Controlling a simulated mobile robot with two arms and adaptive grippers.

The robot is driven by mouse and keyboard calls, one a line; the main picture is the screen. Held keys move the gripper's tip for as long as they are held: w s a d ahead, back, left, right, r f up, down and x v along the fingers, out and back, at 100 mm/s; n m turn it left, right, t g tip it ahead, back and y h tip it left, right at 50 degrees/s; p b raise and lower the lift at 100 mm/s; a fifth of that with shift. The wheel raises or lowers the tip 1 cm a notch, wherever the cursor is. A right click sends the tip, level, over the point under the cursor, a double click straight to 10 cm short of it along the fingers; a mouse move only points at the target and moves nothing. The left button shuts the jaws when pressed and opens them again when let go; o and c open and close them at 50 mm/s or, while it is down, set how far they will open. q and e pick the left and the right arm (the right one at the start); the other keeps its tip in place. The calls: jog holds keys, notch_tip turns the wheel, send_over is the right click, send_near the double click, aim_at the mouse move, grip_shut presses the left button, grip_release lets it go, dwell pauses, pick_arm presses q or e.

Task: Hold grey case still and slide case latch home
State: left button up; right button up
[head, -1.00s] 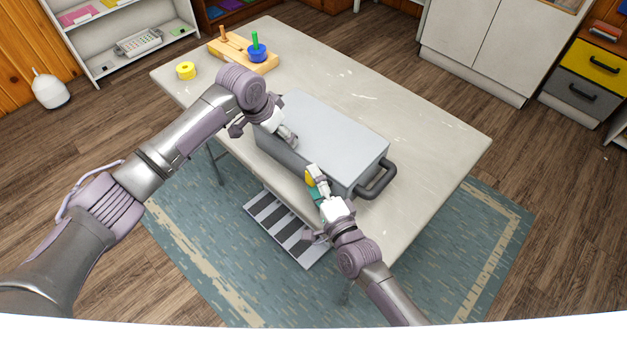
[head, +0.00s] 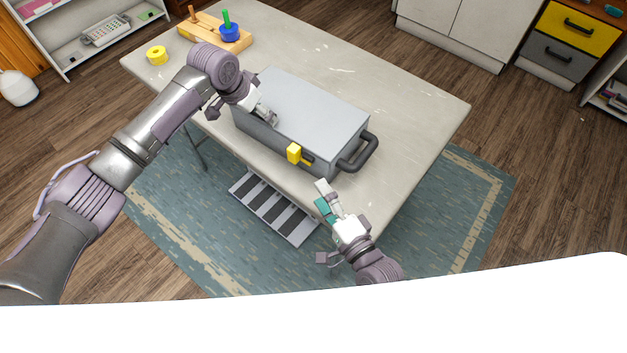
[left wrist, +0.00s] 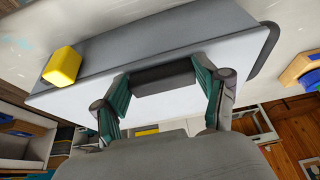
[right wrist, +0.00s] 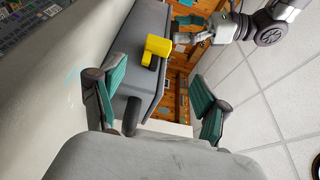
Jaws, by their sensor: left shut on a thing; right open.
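The grey case (head: 305,110) lies on the table, with a dark carry handle (head: 361,152) on its right end. The yellow case latch (head: 294,153) sticks out of the case's front side, near the right end. It also shows in the left wrist view (left wrist: 62,66) and the right wrist view (right wrist: 156,47). My left gripper (head: 268,116) is at the case's front left. Its fingers are shut on a dark grey block (left wrist: 165,79) on the case. My right gripper (head: 323,196) is open and empty, in front of the latch and apart from it.
The case rests on a pale table (head: 415,103) with free room behind it and to its right. A wooden peg stand (head: 215,36) with a blue ring (head: 229,33) and a loose yellow roll (head: 157,55) are at the far left. A striped panel (head: 275,207) shows below the table's front edge.

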pick_arm(q)
jog(key=shift+s+a+f, duration=0.15)
jog(key=shift+a+f, duration=0.15)
jog(key=shift+f, duration=0.15)
pick_arm(e)
jog(key=shift+s+d, duration=0.1)
jog(key=shift+s, duration=0.15)
pick_arm(q)
jog(key=o, duration=1.9)
jog(key=shift+w, duration=0.2)
jog(key=shift+c, duration=0.2)
pick_arm(e)
jog(key=shift+w+f, duration=0.1)
jog(key=shift+w, duration=0.05)
pick_arm(q)
jog(key=shift+r, duration=0.2)
jog(key=shift+d, duration=0.1)
jog(key=v, duration=1.2)
